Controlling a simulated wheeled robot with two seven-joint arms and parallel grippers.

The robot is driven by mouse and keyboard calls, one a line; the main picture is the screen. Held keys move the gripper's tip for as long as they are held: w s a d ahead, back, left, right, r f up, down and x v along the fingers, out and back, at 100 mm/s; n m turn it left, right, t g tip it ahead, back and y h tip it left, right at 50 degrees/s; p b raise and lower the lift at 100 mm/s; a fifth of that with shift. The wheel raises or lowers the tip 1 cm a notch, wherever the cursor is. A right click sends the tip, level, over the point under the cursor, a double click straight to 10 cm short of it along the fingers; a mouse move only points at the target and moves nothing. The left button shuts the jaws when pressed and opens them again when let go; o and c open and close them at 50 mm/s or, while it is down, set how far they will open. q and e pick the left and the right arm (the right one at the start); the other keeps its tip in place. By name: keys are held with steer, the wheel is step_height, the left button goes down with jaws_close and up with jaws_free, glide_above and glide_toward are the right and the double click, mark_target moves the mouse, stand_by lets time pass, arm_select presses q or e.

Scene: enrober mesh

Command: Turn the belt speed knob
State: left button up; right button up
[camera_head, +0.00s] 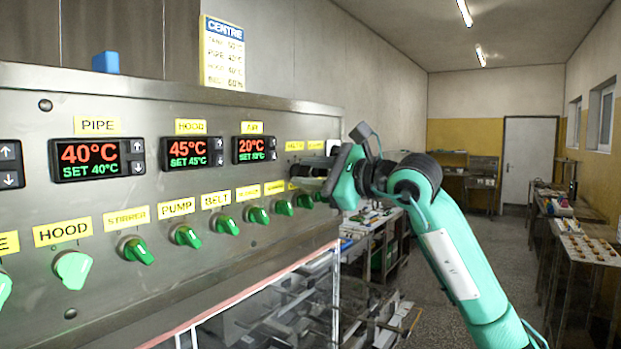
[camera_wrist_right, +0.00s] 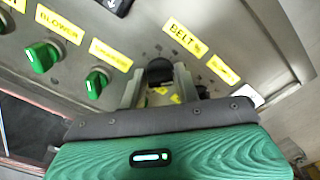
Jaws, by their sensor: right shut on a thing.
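The belt speed knob (camera_wrist_right: 160,70) is a dark round knob on the steel panel, below and left of the yellow "BELT %" label (camera_wrist_right: 185,37). My right gripper (camera_wrist_right: 157,82) is shut on this knob, one finger on each side, in the right wrist view. In the head view my right gripper (camera_head: 312,173) reaches the far right end of the panel and hides the knob. My left gripper is not in view.
The steel panel (camera_head: 150,100) carries displays and a row of green switches, including the one under "BELT" (camera_head: 226,224). In the wrist view a green switch (camera_wrist_right: 96,83) is left of the gripper. A clear guard with a red-and-white edge (camera_head: 240,300) stands below the panel.

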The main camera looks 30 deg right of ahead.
steer(key=shift+n, duration=0.3)
steer(key=o, duration=0.9)
steer(key=shift+s, duration=0.1)
steer(key=shift+s+d, duration=0.1)
steer(key=shift+s, duration=0.05)
steer(key=b+v, duration=0.6)
steer(key=v, duration=0.7)
steer(key=shift+s, duration=0.2)
